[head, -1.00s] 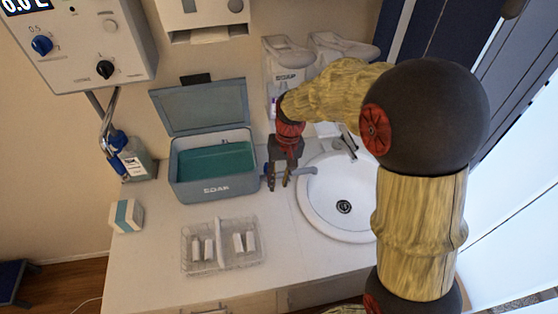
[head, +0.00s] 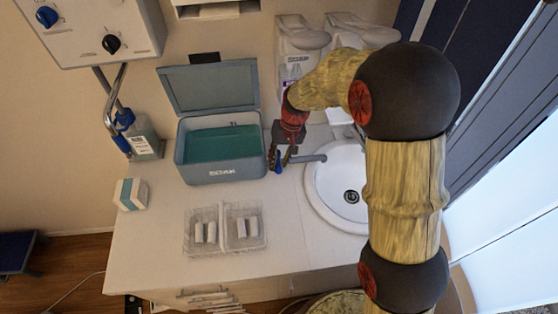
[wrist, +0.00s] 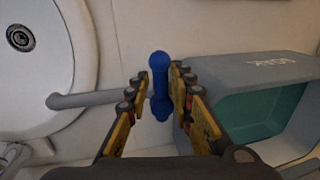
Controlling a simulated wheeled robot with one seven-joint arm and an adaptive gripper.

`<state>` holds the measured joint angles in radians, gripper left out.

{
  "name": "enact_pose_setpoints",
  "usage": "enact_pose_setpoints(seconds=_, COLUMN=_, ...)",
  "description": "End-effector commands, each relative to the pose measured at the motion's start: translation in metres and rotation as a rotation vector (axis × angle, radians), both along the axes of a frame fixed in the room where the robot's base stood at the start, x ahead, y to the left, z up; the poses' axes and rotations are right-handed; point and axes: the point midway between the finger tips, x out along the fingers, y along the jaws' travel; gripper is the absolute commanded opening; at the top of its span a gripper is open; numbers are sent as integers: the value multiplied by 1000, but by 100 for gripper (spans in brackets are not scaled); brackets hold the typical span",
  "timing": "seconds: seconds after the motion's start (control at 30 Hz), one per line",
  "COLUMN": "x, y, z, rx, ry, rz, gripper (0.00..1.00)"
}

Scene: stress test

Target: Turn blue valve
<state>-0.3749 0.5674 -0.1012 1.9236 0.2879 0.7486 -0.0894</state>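The blue valve (wrist: 159,82) is a small bar handle with rounded ends, beside the base of the grey spout in the wrist view. It also shows small in the head view (head: 278,168), between the grey box and the sink. My gripper (wrist: 159,76) has its two yellow-and-black fingers on either side of the handle, with narrow gaps visible and no clear contact. In the head view my gripper (head: 280,161) points down at the valve, and the fingers partly hide it.
The grey open-lidded box (head: 222,176) with green contents stands close left of my gripper. The white sink (head: 318,200) and grey spout (head: 312,158) are to the right. A wire basket (head: 226,246) stands in front. A wall unit has a separate blue knob (head: 47,17).

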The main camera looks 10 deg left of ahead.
Motion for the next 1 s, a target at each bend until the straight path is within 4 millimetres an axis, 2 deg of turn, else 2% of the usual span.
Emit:
enact_pose_setpoints(seconds=0.2, x=0, y=0, z=0, rx=0, ry=0, rz=0, gripper=22)
enact_pose_setpoints(seconds=0.6, x=0, y=0, z=1, rx=0, ry=0, rz=0, gripper=0)
enact_pose_setpoints(seconds=1.0, x=0, y=0, z=1, rx=0, ry=0, rz=0, gripper=0)
